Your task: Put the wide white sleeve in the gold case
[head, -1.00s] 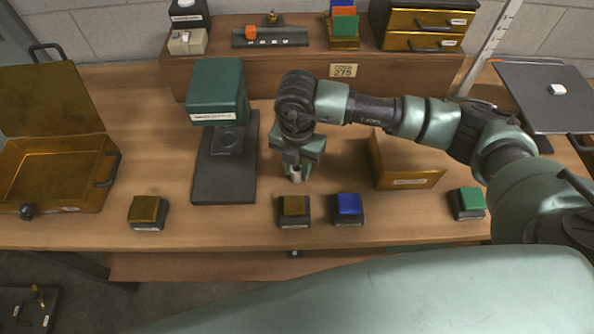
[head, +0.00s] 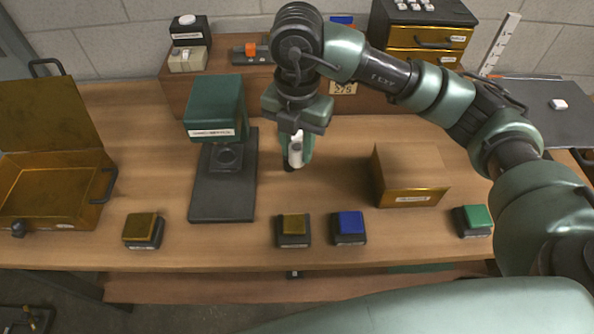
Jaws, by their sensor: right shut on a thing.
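My right gripper (head: 294,158) is shut on a white sleeve (head: 296,152), a small upright white cylinder. It holds the sleeve above the table, between the green press and the gold box. A dark tip shows just below the fingers; I cannot tell what it is. The gold case (head: 58,207) stands open at the far left, its lid (head: 45,115) raised at the back and its visible inside empty. The gripper is well to the right of the case. My left gripper is not in view.
A green press (head: 215,105) on a dark base stands between the gripper and the case. A gold box (head: 410,177) is at right. Gold (head: 141,227), blue (head: 350,223) and green (head: 477,217) button blocks line the front edge. A raised shelf (head: 180,80) runs along the back.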

